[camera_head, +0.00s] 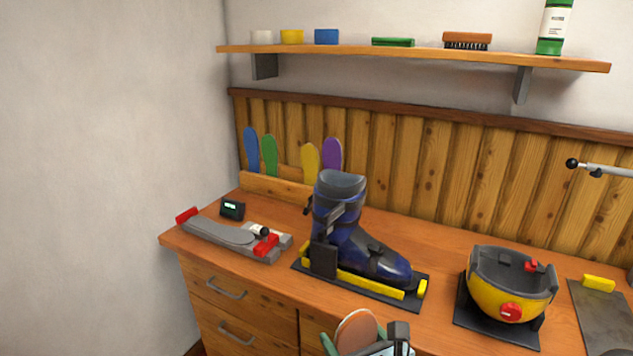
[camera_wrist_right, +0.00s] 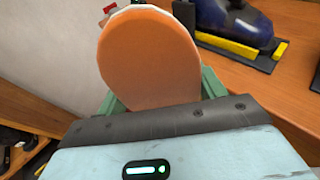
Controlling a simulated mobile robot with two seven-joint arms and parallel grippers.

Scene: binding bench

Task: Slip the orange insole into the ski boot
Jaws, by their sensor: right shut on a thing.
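The ski boot (camera_head: 345,230) is dark blue and black and stands upright on a black base with yellow rails, its cuff opening at the top and its toe to the right. My right gripper (camera_head: 357,338) is at the bottom of the head view, in front of the bench. It is shut on the orange insole (camera_head: 356,328), which sticks up from the jaws, apart from the boot. In the right wrist view the insole (camera_wrist_right: 148,60) rises between the green fingers, and part of the boot (camera_wrist_right: 232,20) shows behind it. My left gripper is not in view.
Blue, green, yellow and purple insoles (camera_head: 332,155) stand in a wooden rack (camera_head: 275,187) behind the boot. A grey fixture with red ends (camera_head: 225,235) lies left. A yellow binding-like shell (camera_head: 510,285) stands right. A shelf (camera_head: 420,53) hangs above.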

